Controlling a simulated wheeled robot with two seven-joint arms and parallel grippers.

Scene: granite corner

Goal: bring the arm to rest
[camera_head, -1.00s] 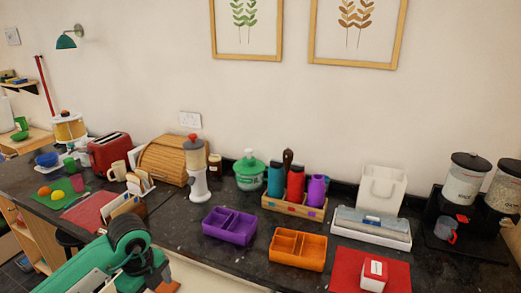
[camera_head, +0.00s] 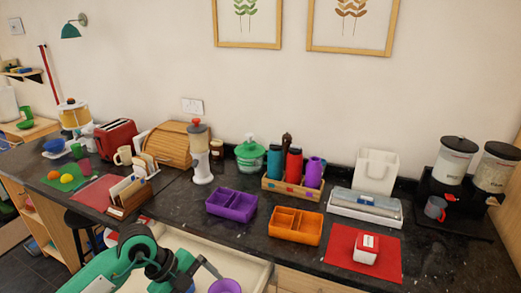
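My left arm, green with dark joints, comes in from the bottom left. Its gripper (camera_head: 208,272) is low at the bottom edge, in front of the counter, and only partly shows. A purple round cup or bowl (camera_head: 225,287) is cut off by the bottom edge just beside the gripper. I cannot tell whether the fingers touch it or how wide they are. My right gripper is not in view.
On the dark counter (camera_head: 190,232) stand a purple divided box (camera_head: 232,206), an orange divided box (camera_head: 295,226), a bottle crate (camera_head: 292,192) and a red mat (camera_head: 335,244) with a white-and-red box (camera_head: 366,249). A pale open drawer-like surface (camera_head: 253,271) lies below the counter's front edge.

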